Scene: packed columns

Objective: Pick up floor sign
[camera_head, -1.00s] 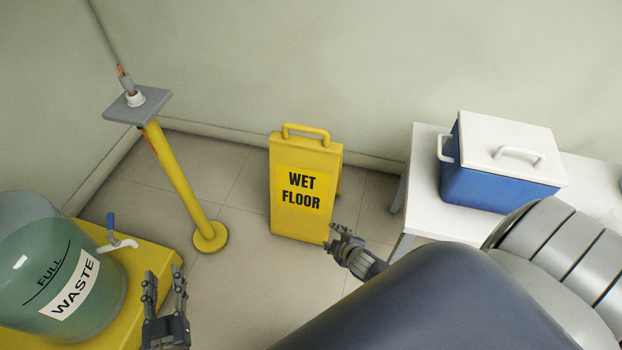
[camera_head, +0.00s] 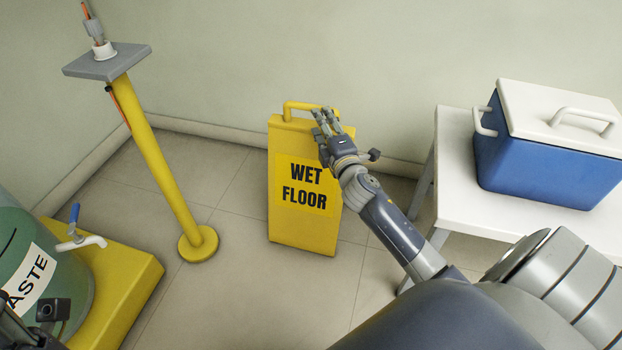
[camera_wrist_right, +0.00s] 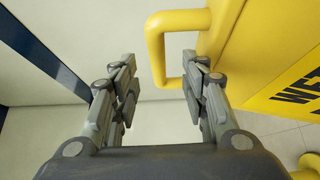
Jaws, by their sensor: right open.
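The yellow floor sign (camera_head: 302,225) stands upright on the floor, with black "WET FLOOR" lettering and a loop handle (camera_head: 300,103) on top. My right gripper (camera_head: 326,118) is at the sign's upper right, partly covering its top edge and the handle's right end. In the right wrist view, the open right gripper (camera_wrist_right: 160,72) has its fingers apart with nothing held. The handle (camera_wrist_right: 155,48) shows beyond the gap, with the right fingertip overlapping its lower end. I cannot tell whether they touch. My left gripper's fingers are not visible.
A yellow post (camera_head: 160,160) with a grey top plate stands left of the sign. A green waste container (camera_head: 65,275) sits on a yellow base (camera_head: 125,290) at lower left. A white table (camera_head: 465,190) with a blue cooler (camera_head: 540,165) is at right. Walls close in behind.

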